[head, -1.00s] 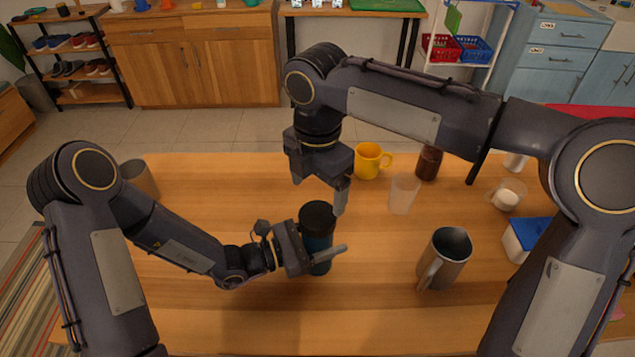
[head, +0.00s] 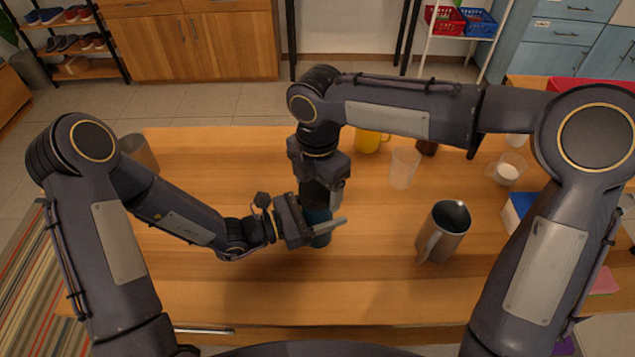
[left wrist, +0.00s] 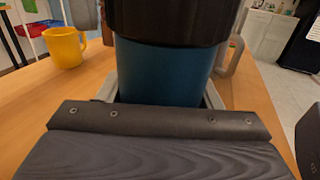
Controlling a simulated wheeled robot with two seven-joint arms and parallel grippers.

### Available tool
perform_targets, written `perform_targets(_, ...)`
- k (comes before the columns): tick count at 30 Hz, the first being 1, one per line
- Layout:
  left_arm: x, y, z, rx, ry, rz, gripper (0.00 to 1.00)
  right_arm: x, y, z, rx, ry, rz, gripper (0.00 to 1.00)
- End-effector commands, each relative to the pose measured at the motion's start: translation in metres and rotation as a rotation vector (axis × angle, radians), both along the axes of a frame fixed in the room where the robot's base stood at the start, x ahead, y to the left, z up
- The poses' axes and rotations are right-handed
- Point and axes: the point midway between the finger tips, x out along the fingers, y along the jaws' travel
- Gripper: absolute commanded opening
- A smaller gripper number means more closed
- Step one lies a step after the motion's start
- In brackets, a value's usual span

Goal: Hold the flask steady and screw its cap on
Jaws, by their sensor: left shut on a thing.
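The flask has a blue body (head: 319,238) and a black top (head: 316,197), and stands upright on the table. My left gripper (head: 318,229) is shut around the blue body from the left side. In the left wrist view the blue body (left wrist: 165,75) sits between the fingers, with the wide black cap (left wrist: 168,22) directly above it. My right gripper (head: 321,196) points down from above at the black cap, with one finger visible along its right side. Its other finger is mostly hidden, so its grip on the cap is unclear.
A steel mug (head: 446,232) stands right of the flask. A clear cup (head: 403,168), a yellow mug (head: 367,141) and a dark jar (head: 427,147) stand behind. A grey cup (head: 138,151) is at the far left. The table's front left is clear.

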Motion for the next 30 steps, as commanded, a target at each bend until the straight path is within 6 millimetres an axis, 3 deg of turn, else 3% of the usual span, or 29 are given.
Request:
perform_targets(1, 0.0000, 0.0000, -0.0001, 0.000, 0.000, 0.000, 0.00, 0.0000, 0.0000, 0.0002, 0.000, 0.000, 0.000, 0.67)
perform_targets(8, 0.0000, 0.0000, -0.0001, 0.000, 0.000, 0.000, 0.00, 0.0000, 0.0001, 0.0004, 0.001, -0.001, 0.000, 0.38)
perform_targets(13, -0.0001, 0.0000, -0.0001, 0.000, -0.001, 0.000, 0.00, -0.0003, 0.0004, 0.0008, 0.000, -0.001, -0.098, 0.38)
perform_targets(17, -0.0001, -0.0001, -0.0001, 0.000, -0.001, 0.000, 0.00, -0.0003, 0.0010, 0.0011, 0.000, -0.004, -0.399, 0.38)
perform_targets(24, -0.0002, -0.0002, -0.0001, 0.000, -0.001, -0.001, 0.00, -0.0003, 0.0008, 0.0005, 0.001, -0.003, -1.070, 0.38)
perform_targets(27, -0.0002, -0.0002, -0.0001, 0.000, -0.001, -0.001, 0.00, 0.0000, 0.0006, 0.0001, 0.001, -0.002, -1.264, 0.38)
perform_targets(30, -0.0002, -0.0002, -0.0001, 0.000, -0.001, -0.001, 0.00, 0.0003, 0.0003, -0.0003, 0.002, 0.000, -1.278, 0.38)
